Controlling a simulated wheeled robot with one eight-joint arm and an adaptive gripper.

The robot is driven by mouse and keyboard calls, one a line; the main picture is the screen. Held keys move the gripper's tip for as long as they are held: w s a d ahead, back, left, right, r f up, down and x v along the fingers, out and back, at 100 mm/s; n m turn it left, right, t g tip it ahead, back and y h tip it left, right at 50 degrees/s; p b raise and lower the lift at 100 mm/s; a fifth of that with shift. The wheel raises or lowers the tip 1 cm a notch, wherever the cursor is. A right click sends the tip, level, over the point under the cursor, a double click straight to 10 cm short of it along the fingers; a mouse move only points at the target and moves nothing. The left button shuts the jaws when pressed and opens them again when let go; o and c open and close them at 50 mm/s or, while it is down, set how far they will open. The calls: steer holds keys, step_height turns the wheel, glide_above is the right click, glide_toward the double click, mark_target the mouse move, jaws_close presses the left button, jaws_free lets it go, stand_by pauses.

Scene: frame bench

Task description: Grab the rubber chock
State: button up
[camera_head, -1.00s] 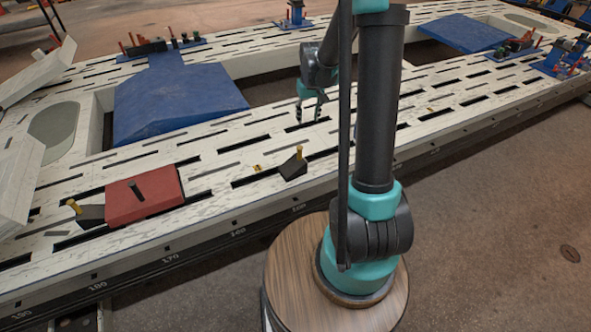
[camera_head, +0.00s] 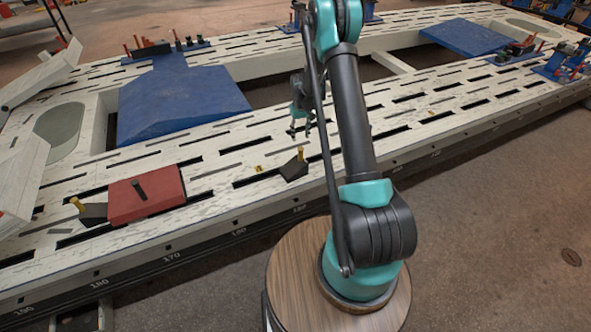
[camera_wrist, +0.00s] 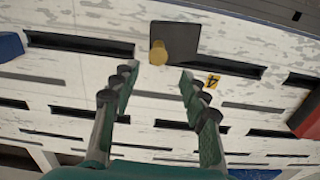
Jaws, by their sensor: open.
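A black wedge-shaped rubber chock with a yellow knob (camera_head: 292,169) sits on the white slotted bench top, right of the red block. In the wrist view the chock (camera_wrist: 183,41) shows as a dark square with its yellow knob toward me, just beyond my fingertips. My gripper (camera_head: 300,131) is open and empty above the bench, a little behind the chock in the head view. In the wrist view my gripper (camera_wrist: 157,76) has its fingers spread on either side of the knob's line. A second similar black chock (camera_head: 94,213) lies left of the red block.
The red block (camera_head: 150,200) stands on the slotted bench (camera_head: 225,205). A small yellow marker (camera_wrist: 212,80) lies beside the chock. A blue ramp-like cover (camera_head: 180,105) lies farther back. The bench around the chock is mostly clear.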

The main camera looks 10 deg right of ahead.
mark_target(301, 156)
step_height(301, 156, down, 13)
steer(key=shift+d+f, duration=0.15)
steer(key=shift+f, duration=0.05)
stand_by(0.4)
jaws_close()
stand_by(0.4)
